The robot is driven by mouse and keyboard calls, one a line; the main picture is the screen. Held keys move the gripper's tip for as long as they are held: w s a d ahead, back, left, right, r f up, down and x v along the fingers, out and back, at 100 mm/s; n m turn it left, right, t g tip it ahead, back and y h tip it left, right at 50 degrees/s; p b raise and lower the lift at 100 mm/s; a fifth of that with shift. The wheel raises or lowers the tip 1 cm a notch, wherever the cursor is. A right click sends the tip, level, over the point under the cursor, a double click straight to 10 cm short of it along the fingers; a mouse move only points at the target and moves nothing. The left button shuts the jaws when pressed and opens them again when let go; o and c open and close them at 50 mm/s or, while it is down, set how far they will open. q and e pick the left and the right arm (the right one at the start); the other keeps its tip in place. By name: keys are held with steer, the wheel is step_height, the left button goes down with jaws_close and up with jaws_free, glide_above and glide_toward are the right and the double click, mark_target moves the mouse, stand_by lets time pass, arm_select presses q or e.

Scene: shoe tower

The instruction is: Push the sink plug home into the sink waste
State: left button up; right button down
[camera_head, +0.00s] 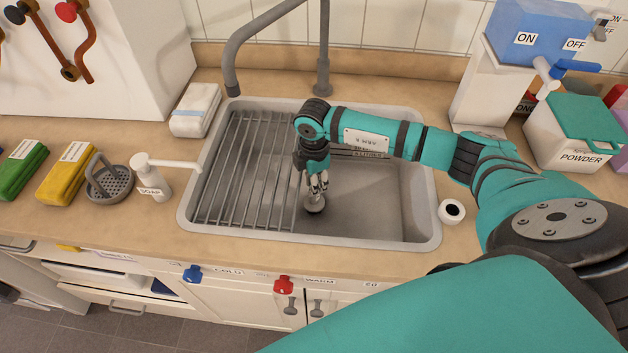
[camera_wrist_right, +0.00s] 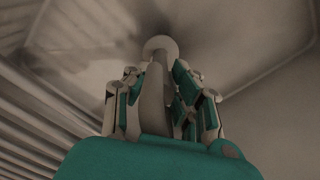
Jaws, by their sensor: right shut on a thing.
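The sink (camera_head: 408,185) is a grey basin set in the worktop. My right gripper (camera_head: 318,182) reaches down into it, fingers pointing down, and is shut on the sink plug (camera_head: 314,204). The plug is a small round grey piece low in the basin, just right of the wire rack. In the right wrist view the fingers (camera_wrist_right: 165,100) close around a pale upright stem that ends in a round pale head (camera_wrist_right: 160,45). The sink waste is not visible; the plug and gripper may cover it. I cannot tell whether the plug touches the basin floor. My left gripper is not in view.
A wire rack (camera_head: 243,170) fills the basin's left half. The tap (camera_head: 322,75) stands behind. A soap pump (camera_head: 152,180) and a grey strainer (camera_head: 108,185) stand left of the sink, a small white cup (camera_head: 451,211) right of it. The basin's right half is clear.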

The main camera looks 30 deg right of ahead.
steer(key=shift+f+b, duration=0.7)
steer(key=shift+f, duration=0.4)
steer(key=shift+r, duration=0.2)
steer(key=shift+r+p, duration=0.65)
steer(key=shift+p, duration=0.05)
stand_by(1.4)
steer(key=shift+f+b, duration=0.3)
steer(key=shift+f, duration=0.5)
steer(key=c, duration=1.1)
jaws_free()
steer(key=shift+r, duration=0.1)
